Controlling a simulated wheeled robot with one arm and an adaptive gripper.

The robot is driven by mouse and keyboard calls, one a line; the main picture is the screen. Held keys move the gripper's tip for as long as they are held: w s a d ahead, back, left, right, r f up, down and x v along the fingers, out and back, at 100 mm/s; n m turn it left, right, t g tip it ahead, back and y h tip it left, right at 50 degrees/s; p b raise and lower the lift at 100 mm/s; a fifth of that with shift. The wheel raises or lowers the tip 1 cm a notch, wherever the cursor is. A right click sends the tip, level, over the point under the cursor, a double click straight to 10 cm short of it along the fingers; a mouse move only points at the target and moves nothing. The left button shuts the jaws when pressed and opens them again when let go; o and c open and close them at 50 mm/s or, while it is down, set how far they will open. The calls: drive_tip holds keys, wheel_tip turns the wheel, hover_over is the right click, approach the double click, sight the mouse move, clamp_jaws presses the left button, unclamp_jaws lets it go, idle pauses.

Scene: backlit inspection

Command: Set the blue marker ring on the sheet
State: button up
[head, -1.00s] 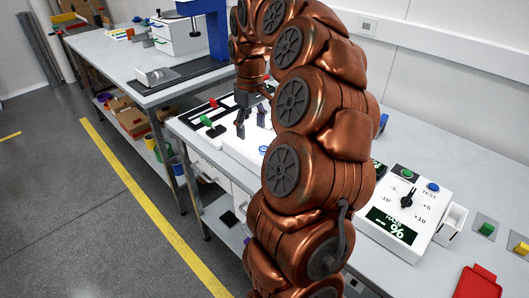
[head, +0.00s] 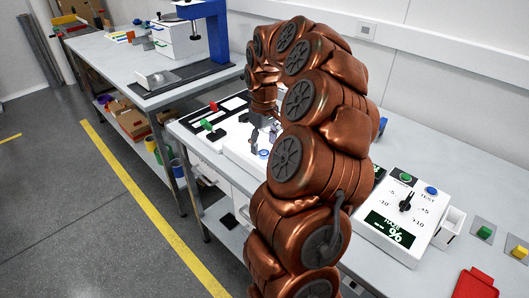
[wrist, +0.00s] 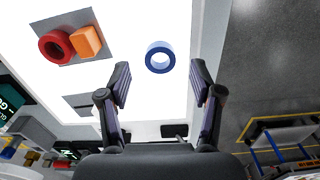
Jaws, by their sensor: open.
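The blue marker ring (wrist: 160,57) lies flat on a glowing white panel (wrist: 135,25) in the wrist view. It also shows small in the head view (head: 263,154), just under my gripper. My gripper (wrist: 160,76) is open and empty, its two fingers spread to either side below the ring in the wrist picture. The ring is beyond the fingertips, not clasped. A grey square sheet (wrist: 74,18) lies on the panel at the upper left, with a red ring (wrist: 47,41) and an orange block (wrist: 88,41) on it. My arm hides part of the panel in the head view.
A white control box (head: 408,205) with a dial and display stands right of my arm. A red tray (head: 477,284) is at the bench's front right. A black-framed board (head: 240,101) with small coloured pieces lies left of the panel. Beyond the panel's right edge is open floor (wrist: 265,60).

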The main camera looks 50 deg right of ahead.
sight(264, 154)
drive_tip(key=shift+f, duration=1.25)
drive_tip(key=c, duration=0.9)
drive_tip(key=shift+r, duration=0.1)
drive_tip(key=shift+c, duration=0.2)
